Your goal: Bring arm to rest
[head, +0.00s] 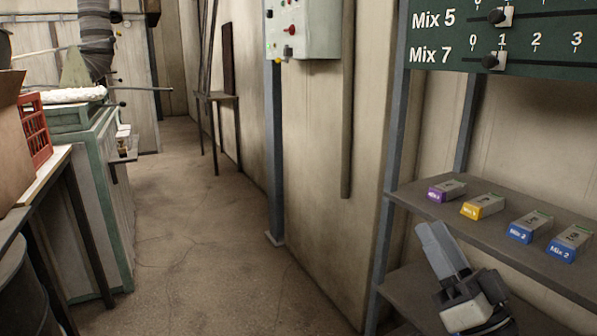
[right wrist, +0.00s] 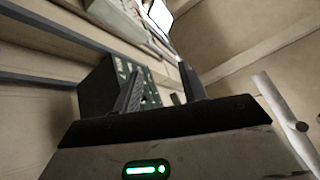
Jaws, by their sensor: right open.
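My right gripper (head: 440,248) is at the lower right of the head view, in front of the grey shelf unit (head: 412,196). Its fingers point up and slightly left. In the right wrist view, the two dark fingers of the gripper (right wrist: 162,88) stand apart with nothing between them. It is open and empty. My left gripper does not show in either view.
The upper shelf holds a purple-labelled box (head: 446,191), a yellow-labelled box (head: 482,207) and blue-labelled boxes (head: 527,226). A green slider board (head: 480,40) hangs above. A red crate (head: 35,132) is at left. The floor (head: 200,220) between is clear.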

